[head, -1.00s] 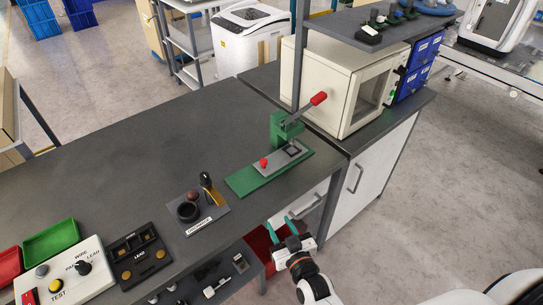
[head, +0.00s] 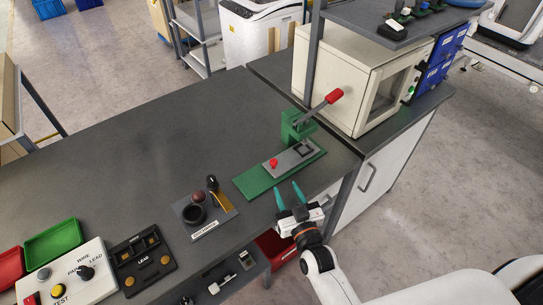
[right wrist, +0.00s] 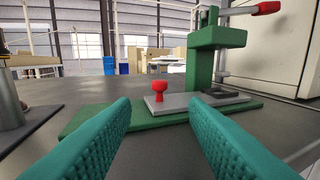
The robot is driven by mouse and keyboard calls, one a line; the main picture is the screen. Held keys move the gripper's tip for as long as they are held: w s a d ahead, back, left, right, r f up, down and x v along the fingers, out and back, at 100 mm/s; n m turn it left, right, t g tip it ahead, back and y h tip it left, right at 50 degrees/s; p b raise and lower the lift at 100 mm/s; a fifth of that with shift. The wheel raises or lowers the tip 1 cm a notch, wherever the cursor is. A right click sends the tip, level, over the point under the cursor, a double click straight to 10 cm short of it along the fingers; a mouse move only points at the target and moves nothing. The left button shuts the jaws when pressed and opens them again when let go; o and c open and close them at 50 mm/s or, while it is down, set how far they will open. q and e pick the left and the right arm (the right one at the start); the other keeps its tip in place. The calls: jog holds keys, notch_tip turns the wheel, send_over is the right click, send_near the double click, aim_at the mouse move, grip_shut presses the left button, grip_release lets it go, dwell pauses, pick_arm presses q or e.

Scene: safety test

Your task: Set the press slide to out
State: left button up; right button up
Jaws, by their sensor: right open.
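The green press (head: 293,128) stands on the bench with a red-tipped lever raised to the right. Its grey slide plate (head: 291,158) lies on the green base (head: 258,183) and carries a red knob (head: 273,163) at its left end. In the right wrist view the knob (right wrist: 159,88) shows between the fingers, beyond their tips. My right gripper (head: 290,196) is open and empty, in front of the press base near the bench's front edge. My left gripper is not in view.
A dark stand with a tamper and a portafilter-like holder (head: 205,212) sits left of the press. A cream oven-like box (head: 350,80) stands behind right. Control boxes (head: 140,258) and green and red trays are at far left. Bench between is clear.

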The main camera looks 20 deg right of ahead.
aim_at(275, 165)
jog(key=w, duration=1.1)
jog(key=shift+w+a+r+p, duration=0.1)
jog(key=shift+a+p, duration=0.15)
jog(key=shift+p, duration=0.15)
jog(key=shift+c, duration=0.4)
grip_shut()
